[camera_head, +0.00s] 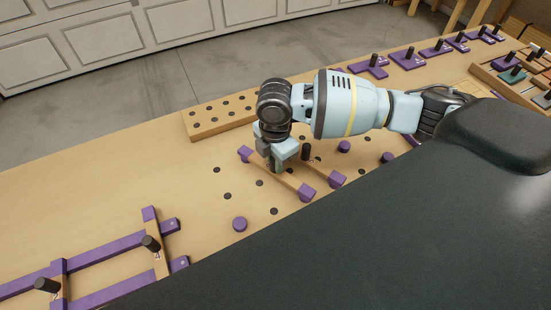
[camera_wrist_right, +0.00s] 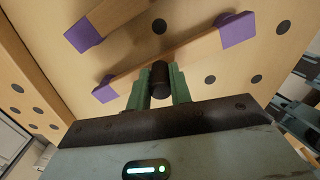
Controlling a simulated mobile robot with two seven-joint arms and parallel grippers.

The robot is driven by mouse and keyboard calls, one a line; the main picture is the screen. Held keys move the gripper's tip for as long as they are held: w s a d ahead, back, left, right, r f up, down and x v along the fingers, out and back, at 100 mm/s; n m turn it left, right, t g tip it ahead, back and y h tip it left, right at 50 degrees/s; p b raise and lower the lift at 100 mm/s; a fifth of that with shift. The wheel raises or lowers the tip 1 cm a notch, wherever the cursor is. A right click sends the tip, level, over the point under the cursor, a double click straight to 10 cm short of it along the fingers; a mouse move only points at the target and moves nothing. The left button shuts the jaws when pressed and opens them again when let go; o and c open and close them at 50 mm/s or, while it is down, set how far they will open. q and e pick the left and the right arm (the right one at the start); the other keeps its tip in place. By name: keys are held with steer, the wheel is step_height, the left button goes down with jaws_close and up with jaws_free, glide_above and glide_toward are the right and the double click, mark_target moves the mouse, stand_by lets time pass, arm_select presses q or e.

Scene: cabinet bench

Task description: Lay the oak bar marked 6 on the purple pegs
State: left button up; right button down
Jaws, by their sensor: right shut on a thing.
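My right gripper (camera_head: 276,166) points down at the bench and is shut on the black knob (camera_wrist_right: 160,76) of an oak bar (camera_head: 286,179) with purple ends. The right wrist view shows that knob between the fingers, with the bar (camera_wrist_right: 195,50) behind it. I cannot read a number on this bar, nor tell whether it touches the bench. A second oak bar (camera_head: 319,168) with a black knob lies just behind it, roughly parallel. My left gripper is not in view.
Purple rails (camera_head: 105,250) with knobbed oak crossbars lie at the left front. A raised holed board (camera_head: 218,116) stands behind my gripper. Purple pieces with black knobs (camera_head: 406,59) line the back right, near a wooden tray (camera_head: 505,85). The bench left of centre is clear.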

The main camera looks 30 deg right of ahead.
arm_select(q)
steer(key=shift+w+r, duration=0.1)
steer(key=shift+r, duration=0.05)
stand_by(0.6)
arm_select(e)
steer(key=c, duration=0.8)
jaws_free()
steer(key=shift+r, duration=0.1)
steer(key=shift+r+p, duration=1.3)
steer(key=shift+r, duration=1.15)
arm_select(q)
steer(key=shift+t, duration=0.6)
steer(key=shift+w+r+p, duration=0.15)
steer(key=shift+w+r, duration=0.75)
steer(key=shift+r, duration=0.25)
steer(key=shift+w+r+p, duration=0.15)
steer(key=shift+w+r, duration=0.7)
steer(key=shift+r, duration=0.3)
arm_select(e)
steer(key=shift+r, duration=1.5)
